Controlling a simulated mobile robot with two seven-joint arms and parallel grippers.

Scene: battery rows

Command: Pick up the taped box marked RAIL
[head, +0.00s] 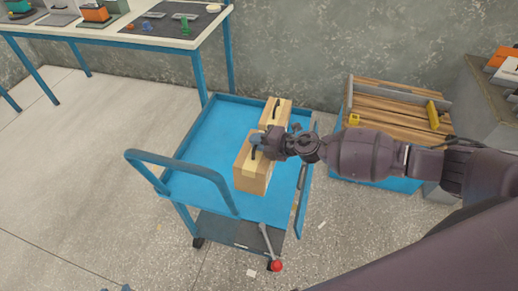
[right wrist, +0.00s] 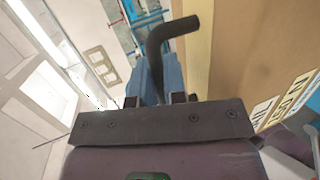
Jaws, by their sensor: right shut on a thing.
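Two taped cardboard boxes with black handles are on the blue cart (head: 213,120): a near box (head: 252,178) and a far box (head: 281,112). My right gripper (head: 262,145) is over the near box and shut on its black handle (right wrist: 168,36). In the right wrist view, the box's brown side (right wrist: 250,50) stands close by, with white labels (right wrist: 290,98) whose tilted print I cannot read as RAIL. I cannot tell whether the near box is off the cart's top. A dark sliver at the bottom edge of the head view may be my left gripper.
The cart has a blue push handle (head: 182,166) at its left and a red-knobbed lever (head: 276,265) low in front. A blue crate of wooden slats (head: 390,105) stands at right. A workbench (head: 130,42) with small parts is at back left. Floor at left is clear.

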